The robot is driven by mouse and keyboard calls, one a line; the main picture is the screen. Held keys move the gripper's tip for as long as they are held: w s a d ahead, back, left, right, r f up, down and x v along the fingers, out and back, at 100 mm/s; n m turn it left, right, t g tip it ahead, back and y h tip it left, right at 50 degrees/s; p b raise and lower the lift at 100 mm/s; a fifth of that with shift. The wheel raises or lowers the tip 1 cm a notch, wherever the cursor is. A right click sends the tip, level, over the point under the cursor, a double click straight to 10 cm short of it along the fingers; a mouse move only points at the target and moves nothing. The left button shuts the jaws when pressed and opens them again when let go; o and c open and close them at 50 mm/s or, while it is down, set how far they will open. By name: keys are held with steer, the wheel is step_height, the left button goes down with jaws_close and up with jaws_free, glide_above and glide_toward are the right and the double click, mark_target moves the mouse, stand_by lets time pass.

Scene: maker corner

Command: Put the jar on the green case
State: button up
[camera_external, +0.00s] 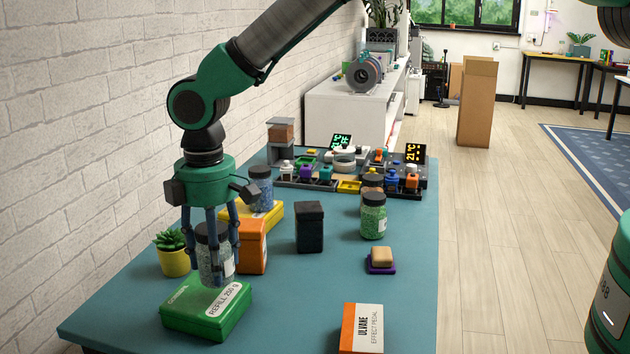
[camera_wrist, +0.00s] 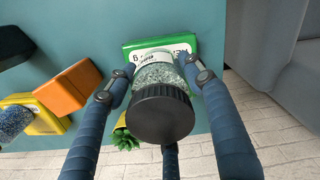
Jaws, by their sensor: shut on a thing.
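The jar (camera_external: 213,262) has a dark lid and pale green-grey contents. My gripper (camera_external: 213,268) is shut around it and holds it upright at the green case (camera_external: 207,311). In the wrist view the jar (camera_wrist: 158,100) sits between the fingers of my gripper (camera_wrist: 158,82), lid toward the camera. The green case (camera_wrist: 135,47) shows behind it, with its white label partly covered. The case lies flat on the teal table. I cannot tell whether the jar's base touches the case's top.
An orange box (camera_external: 252,246) and a potted succulent (camera_external: 174,256) stand close behind the case. A black box (camera_external: 310,227), a green-filled jar (camera_external: 373,217) and a yellow case (camera_external: 270,214) are farther back. An orange-and-white box (camera_external: 362,328) lies at the front right. The table between is clear.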

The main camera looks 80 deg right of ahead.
steer(key=shift+f+b, duration=0.35)
steer(key=shift+f, duration=1.4)
steer(key=shift+f, duration=0.15)
steer(key=o, duration=1.5)
step_height(320, 180, up, 12)
steer(key=shift+r+p, duration=0.15)
steer(key=shift+p, duration=0.8)
